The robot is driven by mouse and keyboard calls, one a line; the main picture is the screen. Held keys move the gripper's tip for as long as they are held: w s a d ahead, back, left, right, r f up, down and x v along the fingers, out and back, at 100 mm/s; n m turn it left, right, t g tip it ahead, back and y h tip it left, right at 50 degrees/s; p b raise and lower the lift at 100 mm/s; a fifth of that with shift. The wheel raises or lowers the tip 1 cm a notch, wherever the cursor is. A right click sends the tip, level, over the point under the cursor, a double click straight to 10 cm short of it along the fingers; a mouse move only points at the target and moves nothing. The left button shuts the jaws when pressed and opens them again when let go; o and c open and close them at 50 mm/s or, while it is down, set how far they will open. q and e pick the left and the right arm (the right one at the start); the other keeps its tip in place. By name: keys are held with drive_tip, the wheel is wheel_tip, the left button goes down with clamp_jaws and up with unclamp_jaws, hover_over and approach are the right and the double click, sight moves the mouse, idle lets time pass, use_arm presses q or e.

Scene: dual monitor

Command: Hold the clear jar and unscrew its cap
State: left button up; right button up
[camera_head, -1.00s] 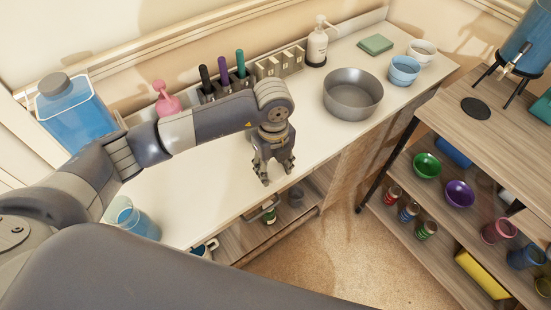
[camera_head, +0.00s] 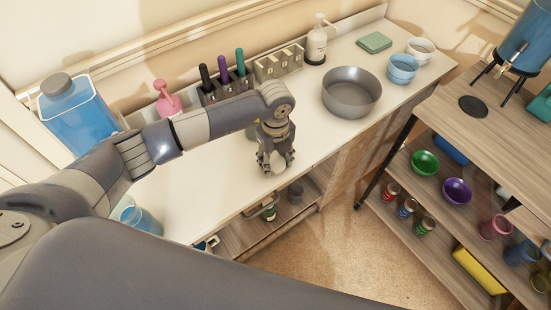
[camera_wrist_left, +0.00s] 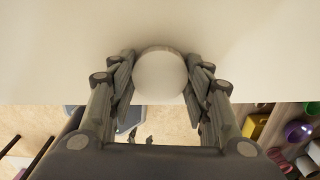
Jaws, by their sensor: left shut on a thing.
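My left gripper (camera_head: 276,165) is over the front part of the white counter, its fingers pointing down. Its fingers are shut on a pale round thing (camera_head: 278,161), held between them near the counter's front edge. In the left wrist view, a white round top, which looks like a jar's cap (camera_wrist_left: 160,76), sits between the two fingers of the left gripper (camera_wrist_left: 160,80). The jar body under it is hidden, so I cannot tell whether it is clear. My right gripper is not identifiable in these views.
A grey metal bowl (camera_head: 351,91) stands on the counter to the right. A pen holder (camera_head: 226,88), a pink bottle (camera_head: 167,100) and a blue-filled container (camera_head: 75,118) stand along the back. A blue cup (camera_head: 140,217) is at the left. Bare counter lies left of the gripper.

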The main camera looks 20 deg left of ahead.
sight(275, 163)
use_arm(q)
drive_tip(key=o, duration=1.2)
drive_tip(key=shift+f, duration=0.15)
drive_tip(key=shift+c, duration=0.2)
drive_tip(key=shift+r, duration=0.7)
wheel_tip(275, 163, up, 11)
drive_tip(key=shift+b, duration=0.4)
